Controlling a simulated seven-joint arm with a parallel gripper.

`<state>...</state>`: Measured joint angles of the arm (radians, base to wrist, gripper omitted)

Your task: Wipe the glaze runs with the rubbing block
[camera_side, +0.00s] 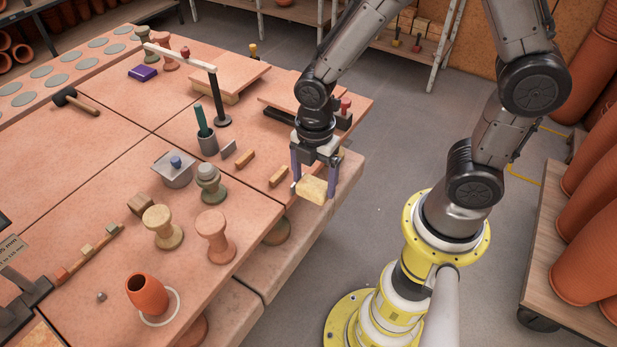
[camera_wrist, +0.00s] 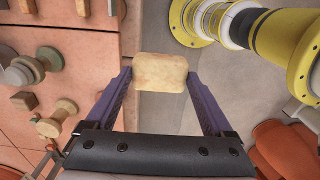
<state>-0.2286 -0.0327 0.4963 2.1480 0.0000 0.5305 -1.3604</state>
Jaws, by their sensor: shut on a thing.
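My gripper (camera_side: 314,172) is shut on a pale yellow-tan rubbing block (camera_side: 311,190), with one purple finger on each side of it. The block is held off the right edge of the terracotta-coloured table (camera_side: 105,165), with grey floor behind it. In the wrist view the block (camera_wrist: 161,72) sits between the tips of my gripper (camera_wrist: 160,78). A terracotta pot (camera_side: 148,294) leans on a white ring at the front of the table. I cannot make out glaze runs on any surface.
Two pedestal stands (camera_side: 215,236) (camera_side: 162,227), a lidded grey box (camera_side: 173,169) and a cup with a green tool (camera_side: 207,142) stand on the table. A black post with a white arm (camera_side: 216,95) rises behind. Wooden blocks (camera_side: 279,176) lie near the right edge.

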